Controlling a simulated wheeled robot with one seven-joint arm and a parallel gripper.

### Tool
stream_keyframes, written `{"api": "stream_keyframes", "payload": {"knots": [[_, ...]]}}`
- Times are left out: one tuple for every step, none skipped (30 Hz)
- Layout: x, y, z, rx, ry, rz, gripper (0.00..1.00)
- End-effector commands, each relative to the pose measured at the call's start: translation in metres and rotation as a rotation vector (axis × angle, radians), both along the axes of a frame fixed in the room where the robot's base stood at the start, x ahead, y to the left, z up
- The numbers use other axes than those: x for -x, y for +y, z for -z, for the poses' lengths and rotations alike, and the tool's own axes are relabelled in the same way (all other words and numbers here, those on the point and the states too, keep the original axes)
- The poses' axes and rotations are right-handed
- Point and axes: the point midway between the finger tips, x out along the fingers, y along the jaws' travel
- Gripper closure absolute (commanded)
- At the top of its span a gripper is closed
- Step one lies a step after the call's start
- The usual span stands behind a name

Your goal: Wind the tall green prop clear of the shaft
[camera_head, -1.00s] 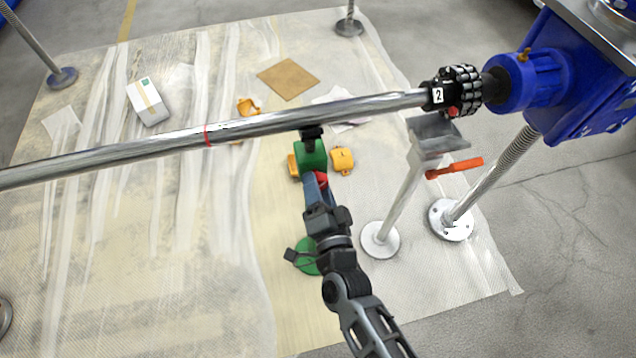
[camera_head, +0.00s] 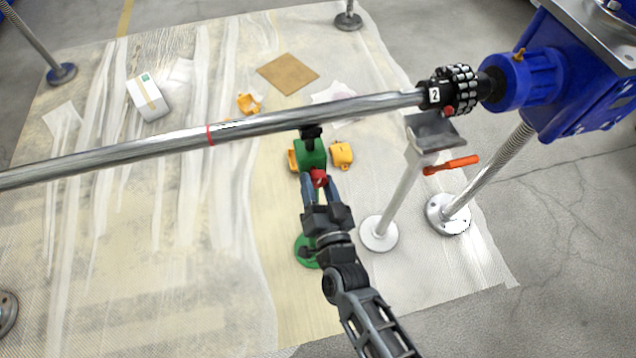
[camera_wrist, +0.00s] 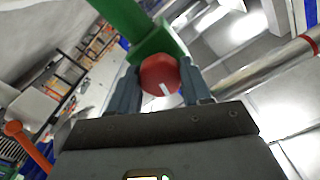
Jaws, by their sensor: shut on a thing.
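The tall green prop (camera_head: 312,153) stands under the long steel shaft (camera_head: 270,123), with its black top (camera_head: 311,132) right at the shaft's lower edge. I cannot tell whether they touch. Its round green foot (camera_head: 304,250) shows partly behind my arm. A red knob (camera_head: 319,177) sits on the near side of the green block. My gripper (camera_head: 320,188) is shut on this knob, one finger on each side. In the wrist view the red knob (camera_wrist: 160,75) with a white mark lies between the blue-grey fingers, the green block (camera_wrist: 152,44) behind it.
A grey prop (camera_head: 402,185) with an orange handle (camera_head: 452,165) stands to the right, near the blue housing (camera_head: 560,85). Yellow parts (camera_head: 341,155) lie beside the green block. A white box (camera_head: 148,97) and brown board (camera_head: 287,76) lie on the sheeted floor.

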Motion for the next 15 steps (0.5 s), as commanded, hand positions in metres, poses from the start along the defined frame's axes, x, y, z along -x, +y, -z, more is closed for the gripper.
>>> {"api": "stream_keyframes", "payload": {"knots": [[0.0011,0.0009,0.0018,0.002,0.003,-0.002,0.82],[0.0012,0.0008,0.0018,0.003,0.003,-0.002,0.82],[0.0012,0.0008,0.0018,0.002,0.004,-0.002,0.82],[0.0012,0.0008,0.0018,0.002,0.004,-0.002,0.82],[0.0012,0.0008,0.0019,0.002,0.004,-0.002,0.82],[0.0012,0.0008,0.0019,0.002,0.004,-0.002,0.82],[0.0012,0.0008,0.0019,0.002,0.004,-0.002,0.82],[0.0012,0.0008,0.0019,0.002,0.004,-0.002,0.82],[0.0012,0.0008,0.0019,0.001,0.004,-0.002,0.51],[0.0013,0.0008,0.0020,0.001,0.004,-0.002,0.48],[0.0011,0.0007,0.0019,0.001,0.004,-0.002,0.45],[0.0010,0.0006,0.0017,0.001,0.003,-0.002,0.41],[0.0010,0.0006,0.0016,0.001,0.003,-0.002,0.38],[0.0009,0.0005,0.0014,0.001,0.002,-0.001,0.36],[0.0007,0.0004,0.0013,0.001,0.002,-0.001,0.32]]}}
